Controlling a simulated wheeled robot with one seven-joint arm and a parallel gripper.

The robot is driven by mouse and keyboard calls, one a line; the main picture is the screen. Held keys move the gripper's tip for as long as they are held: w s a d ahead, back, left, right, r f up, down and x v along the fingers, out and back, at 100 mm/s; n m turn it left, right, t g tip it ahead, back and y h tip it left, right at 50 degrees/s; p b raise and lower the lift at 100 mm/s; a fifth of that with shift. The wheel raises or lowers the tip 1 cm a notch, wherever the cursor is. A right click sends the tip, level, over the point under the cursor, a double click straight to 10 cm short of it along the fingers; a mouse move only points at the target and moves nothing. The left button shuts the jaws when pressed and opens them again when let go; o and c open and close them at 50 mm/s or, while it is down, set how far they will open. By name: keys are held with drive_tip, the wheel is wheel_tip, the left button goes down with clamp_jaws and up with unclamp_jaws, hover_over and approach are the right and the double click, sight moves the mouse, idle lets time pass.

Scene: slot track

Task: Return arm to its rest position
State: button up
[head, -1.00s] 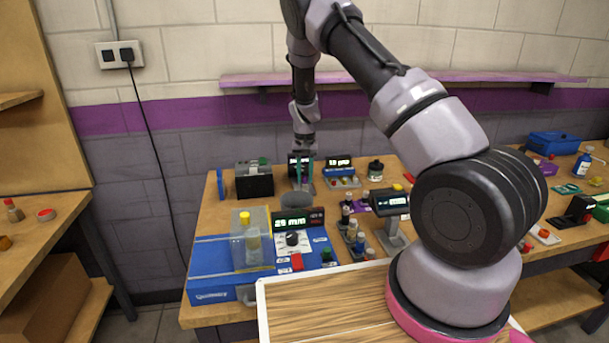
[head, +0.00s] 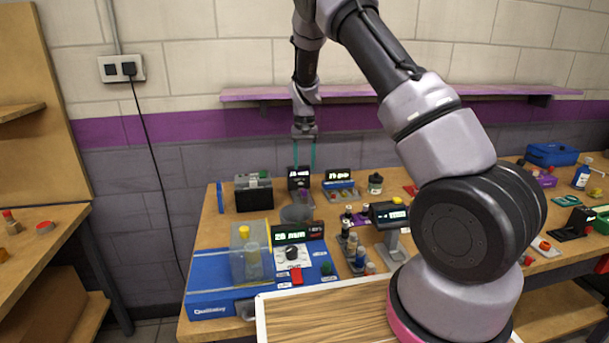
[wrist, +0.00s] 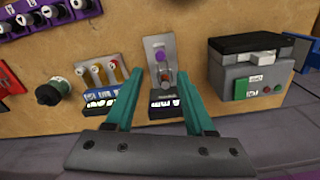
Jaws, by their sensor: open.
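My gripper (head: 304,157) hangs above the back of the workbench in the head view, its two teal fingers pointing down and apart. In the wrist view my gripper (wrist: 160,112) shows the fingers spread with nothing held between them. Past the fingertips is a small grey stand (wrist: 160,62) with a purple knob and a dark display. In the head view this dark display unit (head: 299,180) stands below the fingers. The fingers look clear of it.
A blue machine (head: 215,300) with a clear guard and a digital display fills the front left of the bench. A black box (head: 253,194) stands at the back left. A purple shelf (head: 400,91) runs along the wall. A blue display unit (head: 340,185) stands right of the gripper.

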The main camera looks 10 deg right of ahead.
drive_tip(key=shift+r, duration=0.45)
drive_tip(key=s+d+r+t+y, duration=0.1)
drive_tip(key=s+r, duration=0.4)
drive_tip(key=r, duration=0.3)
drive_tip(key=s+d+r+m+t+y, duration=0.1)
drive_tip(key=s+d+r, duration=0.1)
drive_tip(key=s+r, duration=0.45)
drive_tip(key=s+d+r+t+y, duration=0.1)
drive_tip(key=s+r, duration=0.3)
drive_tip(key=r, duration=0.6)
drive_tip(key=s+d+r+t, duration=0.1)
drive_tip(key=s+r+t, duration=0.1)
drive_tip(key=s, duration=0.8)
drive_tip(key=s+d+r+t+h, duration=0.1)
drive_tip(key=s+r+t, duration=0.1)
drive_tip(key=s, duration=0.8)
drive_tip(key=shift+s+r, duration=0.35)
drive_tip(key=shift+r, duration=0.45)
